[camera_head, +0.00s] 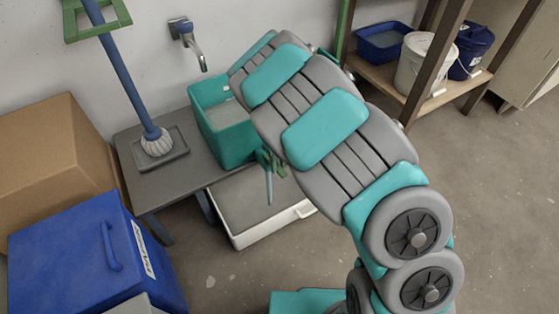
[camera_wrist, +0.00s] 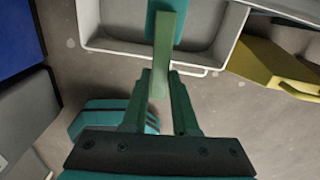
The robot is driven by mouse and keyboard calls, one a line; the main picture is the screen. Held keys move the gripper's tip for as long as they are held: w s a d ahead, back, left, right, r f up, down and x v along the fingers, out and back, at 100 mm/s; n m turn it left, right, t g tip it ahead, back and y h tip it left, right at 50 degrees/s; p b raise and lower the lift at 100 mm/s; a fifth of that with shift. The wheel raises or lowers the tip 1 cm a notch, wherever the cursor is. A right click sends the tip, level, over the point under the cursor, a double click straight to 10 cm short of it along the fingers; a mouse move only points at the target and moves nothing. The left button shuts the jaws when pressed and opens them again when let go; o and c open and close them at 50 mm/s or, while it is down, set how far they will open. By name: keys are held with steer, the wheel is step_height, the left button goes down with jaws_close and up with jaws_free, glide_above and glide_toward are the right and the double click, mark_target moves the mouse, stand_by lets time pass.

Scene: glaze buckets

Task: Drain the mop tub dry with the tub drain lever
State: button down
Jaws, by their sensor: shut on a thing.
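The teal mop tub (camera_head: 225,140) stands on a low dark table under a wall tap, with greyish water inside. My gripper (camera_head: 268,160) is at the tub's lower right side, partly hidden by my arm. In the wrist view, my gripper (camera_wrist: 161,76) has its dark green fingers on either side of a lighter green bar, the tub drain lever (camera_wrist: 164,50), and is shut on it. A thin bluish piece (camera_head: 268,188) hangs below the gripper, over the tray; I cannot tell whether it is a spout or part of the lever. I cannot see any flow.
A white-rimmed floor tray (camera_head: 287,218) lies below the tub; its rim also shows in the wrist view (camera_wrist: 195,70). A mop (camera_head: 155,143) stands left of the tub. A blue box (camera_head: 70,255) is at lower left. A yellow object (camera_wrist: 270,62) lies at right in the wrist view.

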mark_target(278, 168)
stand_by(0.4)
steer(key=c, duration=0.7)
jaws_free()
step_height(278, 168, up, 8)
steer(key=shift+f, duration=0.2)
steer(key=shift+r, duration=0.1)
